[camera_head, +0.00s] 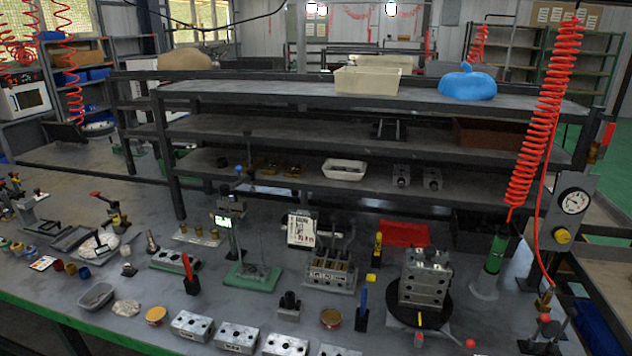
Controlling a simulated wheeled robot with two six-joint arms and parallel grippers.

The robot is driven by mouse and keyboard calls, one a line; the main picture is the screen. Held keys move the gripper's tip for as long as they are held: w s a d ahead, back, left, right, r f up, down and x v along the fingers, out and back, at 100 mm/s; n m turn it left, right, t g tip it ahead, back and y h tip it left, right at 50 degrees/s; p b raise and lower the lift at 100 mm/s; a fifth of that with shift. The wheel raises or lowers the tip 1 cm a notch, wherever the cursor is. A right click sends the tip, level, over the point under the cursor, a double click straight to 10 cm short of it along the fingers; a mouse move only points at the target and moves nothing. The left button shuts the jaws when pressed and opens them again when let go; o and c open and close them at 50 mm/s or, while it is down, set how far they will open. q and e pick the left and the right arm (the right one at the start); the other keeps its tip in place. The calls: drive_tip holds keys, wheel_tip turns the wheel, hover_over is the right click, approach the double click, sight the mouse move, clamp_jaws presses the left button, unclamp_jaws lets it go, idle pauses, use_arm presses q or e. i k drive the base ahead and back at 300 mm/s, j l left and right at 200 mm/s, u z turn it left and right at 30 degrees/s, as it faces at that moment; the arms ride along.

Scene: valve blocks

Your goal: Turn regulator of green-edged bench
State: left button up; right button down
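The green-edged bench (52,318) fills the lower part of the head view, its green front edge running along the lower left. A regulator with a round white-faced gauge (573,203) is mounted on a grey upright plate at the right end of the bench. Below the gauge is a yellow knob (562,237). The gauge reading is too small to tell. Neither of my grippers shows in this view, and nothing touches the knob.
A red coiled hose (540,110) hangs left of the regulator. A green cylinder (495,254) and a metal block on a black turntable (424,277) stand to its left. Several valve blocks (237,336) line the front. A multi-level shelf (300,125) stands behind.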

sight(562, 236)
drive_tip(key=z, duration=0.95)
